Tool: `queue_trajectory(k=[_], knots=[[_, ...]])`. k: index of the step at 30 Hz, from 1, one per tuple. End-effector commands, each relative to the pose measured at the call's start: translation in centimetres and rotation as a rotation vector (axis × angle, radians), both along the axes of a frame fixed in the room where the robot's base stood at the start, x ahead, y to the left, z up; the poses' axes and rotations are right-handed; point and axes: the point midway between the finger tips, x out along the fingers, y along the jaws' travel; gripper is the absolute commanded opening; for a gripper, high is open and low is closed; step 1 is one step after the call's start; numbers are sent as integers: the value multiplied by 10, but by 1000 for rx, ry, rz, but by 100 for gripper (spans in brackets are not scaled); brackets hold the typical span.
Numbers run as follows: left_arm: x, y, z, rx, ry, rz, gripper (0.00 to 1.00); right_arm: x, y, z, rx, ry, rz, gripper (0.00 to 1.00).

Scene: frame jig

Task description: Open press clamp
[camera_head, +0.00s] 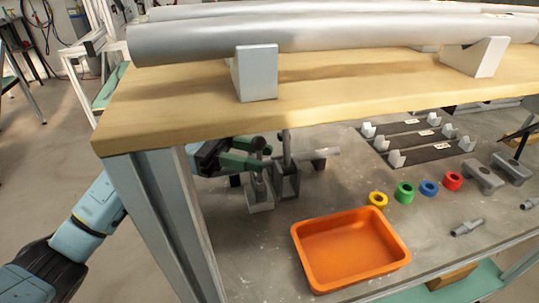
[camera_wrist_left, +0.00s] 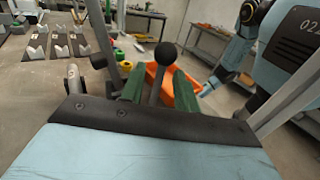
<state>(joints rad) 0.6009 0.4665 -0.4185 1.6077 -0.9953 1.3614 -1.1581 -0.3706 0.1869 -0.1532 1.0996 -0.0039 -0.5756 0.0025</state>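The press clamp (camera_head: 287,182) is a grey fixture on the bench under the wooden shelf, partly hidden by my gripper and the shelf. In the left wrist view its lever (camera_wrist_left: 157,84) rises to a black ball knob (camera_wrist_left: 165,54). My left gripper (camera_head: 262,152) has green fingers and reaches in from the left beside the clamp. In the wrist view the left gripper (camera_wrist_left: 157,82) has its fingers apart, one on each side of the lever. I cannot tell whether either finger touches it. My right gripper does not show clearly.
The wooden shelf (camera_head: 190,95) with large grey tubes (camera_head: 200,38) hangs over the clamp, and a grey post (camera_head: 165,215) stands at the left. An orange tray (camera_head: 350,250) sits in front. Coloured rings (camera_head: 404,192) and grey parts lie to the right.

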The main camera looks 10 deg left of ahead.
Motion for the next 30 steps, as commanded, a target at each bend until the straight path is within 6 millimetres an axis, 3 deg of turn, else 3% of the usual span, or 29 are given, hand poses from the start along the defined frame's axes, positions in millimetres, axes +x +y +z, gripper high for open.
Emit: queue_trajectory(k=[6, 17, 25, 30], knots=[[-5, -26, 0, -1, 0, 0, 31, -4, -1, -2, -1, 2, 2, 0], [-6, -32, 0, 0, 1, 1, 31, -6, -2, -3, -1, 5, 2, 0], [-6, -31, 0, 0, 1, 1, 0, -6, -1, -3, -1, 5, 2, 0], [-6, -31, 0, 0, 1, 1, 0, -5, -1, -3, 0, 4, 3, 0]])
